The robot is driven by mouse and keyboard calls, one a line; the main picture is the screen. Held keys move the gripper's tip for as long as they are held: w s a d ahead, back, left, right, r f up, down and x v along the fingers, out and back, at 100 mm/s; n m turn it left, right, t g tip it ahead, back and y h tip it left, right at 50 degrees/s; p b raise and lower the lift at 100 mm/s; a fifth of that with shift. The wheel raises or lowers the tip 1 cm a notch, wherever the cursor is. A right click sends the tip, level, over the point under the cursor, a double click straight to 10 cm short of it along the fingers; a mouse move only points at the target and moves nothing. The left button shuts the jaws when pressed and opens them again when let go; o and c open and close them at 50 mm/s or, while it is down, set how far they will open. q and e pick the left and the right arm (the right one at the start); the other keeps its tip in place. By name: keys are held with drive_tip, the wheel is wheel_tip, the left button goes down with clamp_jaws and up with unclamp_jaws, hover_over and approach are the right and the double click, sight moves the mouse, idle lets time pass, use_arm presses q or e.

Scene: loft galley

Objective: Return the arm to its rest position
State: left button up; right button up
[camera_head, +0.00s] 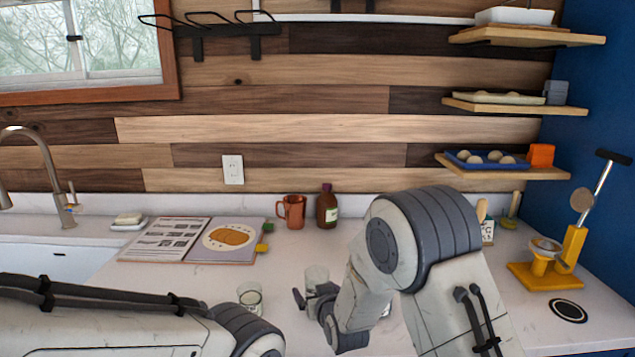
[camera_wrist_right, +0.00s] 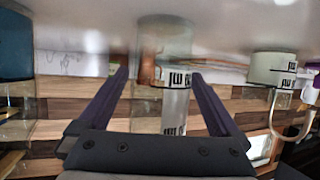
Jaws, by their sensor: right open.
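My right arm reaches across the middle of the head view, and its gripper (camera_head: 314,302) is low over the counter, partly hidden by its own wrist. In the right wrist view, which looks upside down, the two dark fingers (camera_wrist_right: 160,76) are spread wide apart. A clear glass with dark markings (camera_wrist_right: 175,75) shows between them; I cannot tell how far beyond the fingertips it stands. A clear glass (camera_head: 317,275) also shows just behind the gripper in the head view. My left arm crosses the lower left of the head view, with its gripper out of frame.
On the counter are another glass (camera_head: 250,297), an open book (camera_head: 190,240), a copper mug (camera_head: 291,211) and a brown bottle (camera_head: 326,207). A yellow press (camera_head: 562,258) stands at right below wall shelves (camera_head: 505,170). A marked cup (camera_wrist_right: 272,68) shows in the wrist view.

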sight(326, 272)
drive_tip(key=b+v, duration=0.2)
drive_tip(key=v, duration=1)
drive_tip(key=p+x, duration=0.2)
drive_tip(key=x, duration=1)
drive_tip(key=shift+w+r, duration=0.1)
drive_tip(key=shift+w, duration=0.15)
wheel_tip(326, 272, up, 10)
drive_tip(key=shift+a+f+b, duration=0.1)
drive_tip(key=shift+b, duration=0.25)
drive_tip(key=shift+d, duration=0.25)
drive_tip(key=shift+s+d+f, duration=0.2)
drive_tip(key=shift+s+d, duration=0.25)
drive_tip(key=shift+d, duration=0.2)
drive_tip(key=shift+s+d+f, duration=0.15)
drive_tip(key=shift+s+d, duration=0.25)
drive_tip(key=shift+d, duration=0.2)
drive_tip(key=shift+d+f+h, duration=0.1)
drive_tip(key=shift+d+h, duration=0.05)
drive_tip(key=shift+h, duration=0.15)
use_arm(q)
drive_tip(key=shift+s+d, duration=0.15)
drive_tip(key=shift+s, duration=0.75)
use_arm(e)
drive_tip(key=shift+s+a, duration=0.1)
drive_tip(key=shift+a, duration=0.15)
